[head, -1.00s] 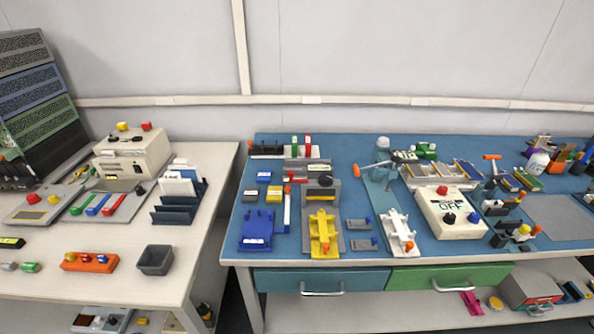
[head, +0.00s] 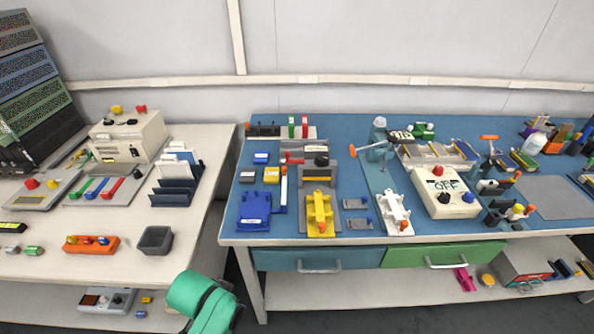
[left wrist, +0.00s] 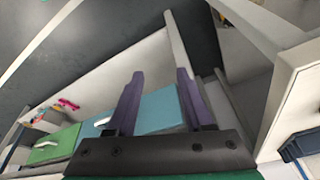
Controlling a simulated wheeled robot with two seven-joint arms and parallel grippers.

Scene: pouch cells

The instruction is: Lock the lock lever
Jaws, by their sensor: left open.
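Several levers stand on the blue bench, and I cannot tell which one is the lock lever. One is a white upright lever with an orange tip (head: 284,183), beside a blue block fixture (head: 254,208). Another is an orange-handled lever (head: 369,148) on a pale blue plate. A red lever (head: 291,159) lies next to a grey fixture with a black knob. My left gripper (left wrist: 160,73) is open and empty in the left wrist view, its two purple fingers apart over the floor and bench front. Only my green left arm shows in the head view. My right gripper is out of view.
The blue bench (head: 350,126) also holds a yellow fixture (head: 319,210), a white fixture (head: 395,212) and a switch box marked OFF (head: 445,192). A blue drawer (head: 300,259) and green drawer (head: 440,254) sit below. A gap separates it from the white table (head: 120,240).

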